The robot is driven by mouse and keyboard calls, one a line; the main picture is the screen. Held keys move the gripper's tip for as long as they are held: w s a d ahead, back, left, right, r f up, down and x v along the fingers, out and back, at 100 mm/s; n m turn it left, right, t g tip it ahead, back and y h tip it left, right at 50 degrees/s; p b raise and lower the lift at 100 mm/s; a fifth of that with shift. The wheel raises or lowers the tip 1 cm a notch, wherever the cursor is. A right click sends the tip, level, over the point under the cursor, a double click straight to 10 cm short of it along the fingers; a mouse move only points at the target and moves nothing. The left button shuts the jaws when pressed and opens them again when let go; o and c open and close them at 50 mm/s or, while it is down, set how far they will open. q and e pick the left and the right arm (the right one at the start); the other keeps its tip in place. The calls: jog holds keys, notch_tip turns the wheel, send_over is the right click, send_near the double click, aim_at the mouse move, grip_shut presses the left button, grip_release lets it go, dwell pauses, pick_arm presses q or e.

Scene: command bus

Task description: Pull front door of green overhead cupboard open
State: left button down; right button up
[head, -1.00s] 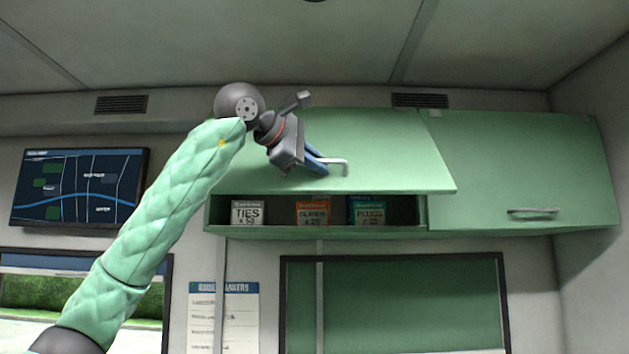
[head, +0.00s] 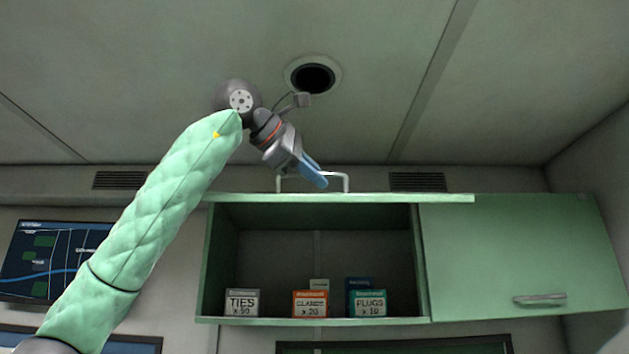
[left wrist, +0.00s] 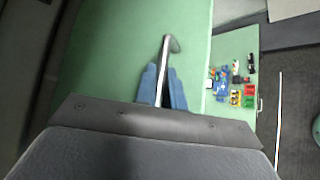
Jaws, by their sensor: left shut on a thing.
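The green overhead cupboard (head: 320,322) hangs on the back wall. Its front door (head: 400,198) is swung up to about level and shows edge-on above the opening. The door's pale bar handle (head: 346,182) stands on its upper face. My left gripper (head: 318,180) is shut on this handle, its blue fingers around the bar. In the left wrist view the handle (left wrist: 166,62) runs between the blue fingers, with the green door face behind. My right gripper is not in view.
Inside the cupboard stand boxes labelled TIES (head: 242,303), CLAMPS (head: 310,304) and PLUGS (head: 368,304). A closed green door (head: 520,250) with its own handle is at the right. A screen (head: 50,262) hangs at the left. The ceiling with a round vent (head: 313,76) is above the arm.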

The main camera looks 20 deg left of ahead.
pick_arm(q)
jog(key=shift+r, duration=0.15)
